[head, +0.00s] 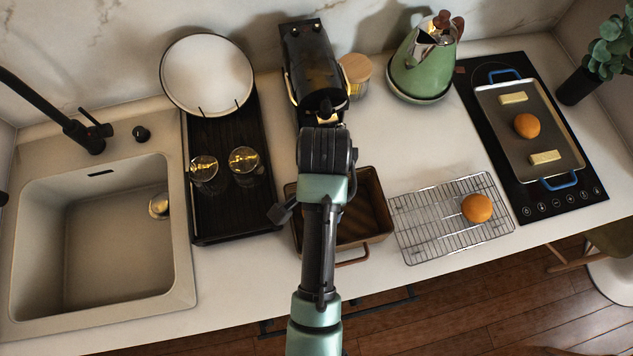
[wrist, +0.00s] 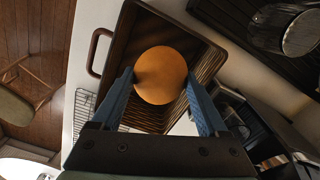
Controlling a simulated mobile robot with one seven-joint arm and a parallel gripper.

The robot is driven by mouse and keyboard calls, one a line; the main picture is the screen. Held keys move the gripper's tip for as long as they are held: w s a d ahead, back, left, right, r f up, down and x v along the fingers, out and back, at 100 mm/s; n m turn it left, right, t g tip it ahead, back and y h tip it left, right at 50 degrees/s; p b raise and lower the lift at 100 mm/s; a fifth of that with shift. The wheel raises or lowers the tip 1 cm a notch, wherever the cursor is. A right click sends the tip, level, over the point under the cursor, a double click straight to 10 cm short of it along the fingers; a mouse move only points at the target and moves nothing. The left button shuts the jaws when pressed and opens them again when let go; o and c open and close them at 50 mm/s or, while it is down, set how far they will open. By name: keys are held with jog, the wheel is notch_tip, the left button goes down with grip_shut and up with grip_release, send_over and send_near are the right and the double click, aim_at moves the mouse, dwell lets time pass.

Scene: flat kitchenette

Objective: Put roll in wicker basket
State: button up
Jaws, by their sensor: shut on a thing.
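A round orange-brown roll (wrist: 160,75) is held between the two blue fingers of my gripper (wrist: 159,80) in the wrist view. The brown wicker basket (wrist: 122,42) lies behind the roll there, so the roll appears over its opening; how high above the bottom it is cannot be told. In the head view the basket (head: 372,212) stands on the counter near the front edge, partly covered by my arm. My gripper and the held roll are hidden behind my arm in that view. The visible part of the basket's inside looks empty.
A wire rack (head: 440,222) with another roll (head: 478,208) stands right of the basket. A tray (head: 545,125) on the hob holds a roll and two pale pieces. Left is a dark board (head: 230,215) with two glasses; behind is a black coffee machine (head: 312,65).

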jog(key=f, duration=0.3)
jog(key=a+f+p, duration=0.1)
jog(key=f, duration=0.1)
jog(key=shift+s+f, duration=0.1)
jog(key=shift+f, duration=2.45)
jog(key=shift+f, duration=0.1)
jog(key=o, duration=1.2)
jog(key=shift+o, duration=0.2)
notch_tip(320, 180, up, 12)
jog(key=shift+r+b, duration=0.15)
jog(key=shift+b, duration=0.15)
